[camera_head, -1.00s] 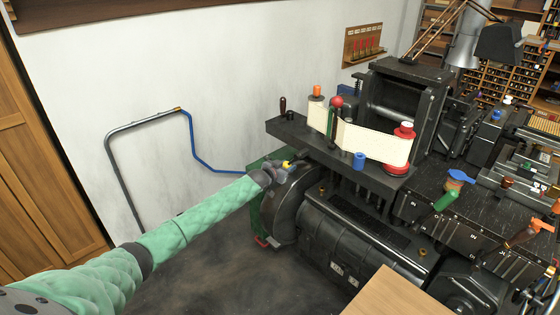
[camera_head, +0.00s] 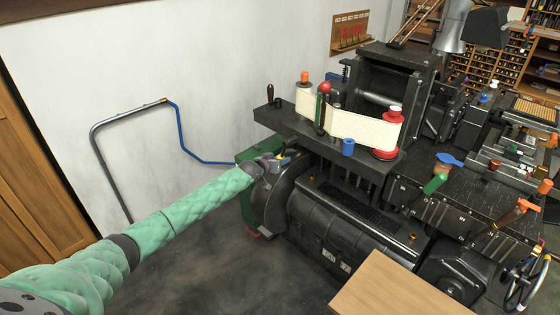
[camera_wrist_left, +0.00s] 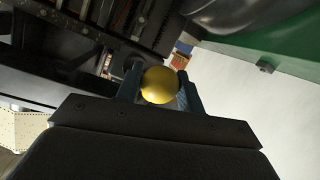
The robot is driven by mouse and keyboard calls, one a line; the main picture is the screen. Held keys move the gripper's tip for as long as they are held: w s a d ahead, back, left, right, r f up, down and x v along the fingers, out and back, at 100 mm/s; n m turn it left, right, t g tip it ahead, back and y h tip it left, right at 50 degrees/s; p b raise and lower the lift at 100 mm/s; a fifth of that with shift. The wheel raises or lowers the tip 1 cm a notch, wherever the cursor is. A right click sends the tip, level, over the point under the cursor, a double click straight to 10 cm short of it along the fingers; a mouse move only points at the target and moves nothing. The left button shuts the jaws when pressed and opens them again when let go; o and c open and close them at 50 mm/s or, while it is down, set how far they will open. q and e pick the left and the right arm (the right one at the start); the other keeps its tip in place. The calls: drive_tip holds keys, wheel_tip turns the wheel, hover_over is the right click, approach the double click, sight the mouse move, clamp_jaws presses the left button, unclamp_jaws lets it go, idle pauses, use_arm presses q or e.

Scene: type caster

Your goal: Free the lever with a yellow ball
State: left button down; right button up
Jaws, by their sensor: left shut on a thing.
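The yellow ball (camera_wrist_left: 160,86) of the lever sits between the two fingers of my left gripper in the left wrist view, with a finger on each side of it. My left gripper (camera_head: 280,160) is shut on it, at the left end of the black machine. In the head view the ball is mostly hidden by the gripper. The lever's shaft is hard to make out behind the ball. My right gripper is in neither view.
The black machine (camera_head: 345,225) fills the middle and right. Above the gripper, its shelf carries a paper roll (camera_head: 360,128) and several coloured knobs. A blue and grey pipe (camera_head: 180,125) stands by the white wall. A wooden surface (camera_head: 395,290) is at the bottom. Open floor lies left of the machine.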

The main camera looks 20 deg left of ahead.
use_arm(q)
drive_tip(key=shift+d+f, duration=0.1)
drive_tip(key=shift+f, duration=0.05)
drive_tip(key=c, duration=0.9)
unclamp_jaws()
drive_tip(key=shift+s, duration=0.45)
drive_tip(key=shift+b+v, duration=1.1)
drive_tip(key=shift+v, duration=2.45)
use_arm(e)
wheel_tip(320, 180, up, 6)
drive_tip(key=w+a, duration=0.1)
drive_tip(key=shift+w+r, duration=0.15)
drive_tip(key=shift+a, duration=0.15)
